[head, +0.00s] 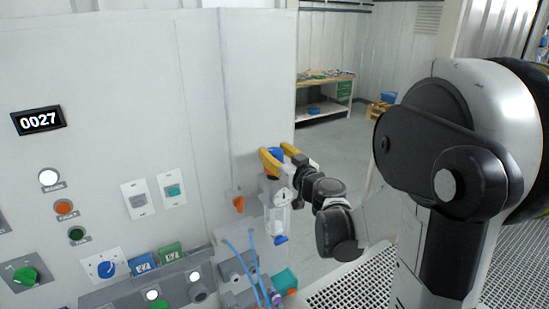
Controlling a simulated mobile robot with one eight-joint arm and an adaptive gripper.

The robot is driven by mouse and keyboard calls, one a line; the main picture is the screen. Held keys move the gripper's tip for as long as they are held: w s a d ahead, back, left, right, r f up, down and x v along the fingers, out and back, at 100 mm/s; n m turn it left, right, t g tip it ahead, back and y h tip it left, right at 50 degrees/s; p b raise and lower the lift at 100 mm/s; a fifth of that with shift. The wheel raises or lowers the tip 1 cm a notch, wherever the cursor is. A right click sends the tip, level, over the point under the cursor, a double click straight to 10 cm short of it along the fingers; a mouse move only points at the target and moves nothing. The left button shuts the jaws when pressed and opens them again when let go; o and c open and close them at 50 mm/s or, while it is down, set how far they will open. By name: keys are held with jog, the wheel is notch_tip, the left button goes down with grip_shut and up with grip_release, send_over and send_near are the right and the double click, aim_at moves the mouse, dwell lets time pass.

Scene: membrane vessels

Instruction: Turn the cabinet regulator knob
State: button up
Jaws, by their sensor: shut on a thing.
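The regulator knob (275,154) is blue and sits on top of a regulator unit (278,209) with a gauge and a clear bowl, on the side of the grey cabinet (170,80). My gripper (272,157) has yellow fingers and is shut on the blue knob, one finger on each side of it. My fingers hide part of the knob. My arm reaches in from the right.
An orange handle (239,204) is left of the regulator, with blue tubes (257,265) below it. The cabinet front carries a display (39,120) reading 0027, lamps and switches. A workbench (325,92) stands behind. Floor grating (355,290) lies at lower right.

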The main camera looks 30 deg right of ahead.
jog(key=n+g+y+b, duration=0.1)
jog(key=n+y, duration=0.1)
jog(key=y, duration=0.2)
jog(key=n+y+b, duration=0.2)
jog(key=n+y, duration=0.1)
jog(key=y, duration=0.1)
jog(key=shift+d+f+n+g, duration=0.1)
jog(key=shift+f+n+g, duration=0.05)
jog(key=shift+n+g, duration=0.2)
jog(key=shift+n+g+y+b, duration=0.55)
jog(key=shift+n+g+y, duration=0.5)
jog(key=shift+y, duration=0.4)
jog(key=shift+n+g+y+b, duration=0.5)
jog(key=shift+n+g+y, duration=0.5)
jog(key=shift+y, duration=0.45)
jog(key=shift+a, duration=0.2)
jog(key=o, duration=0.9)
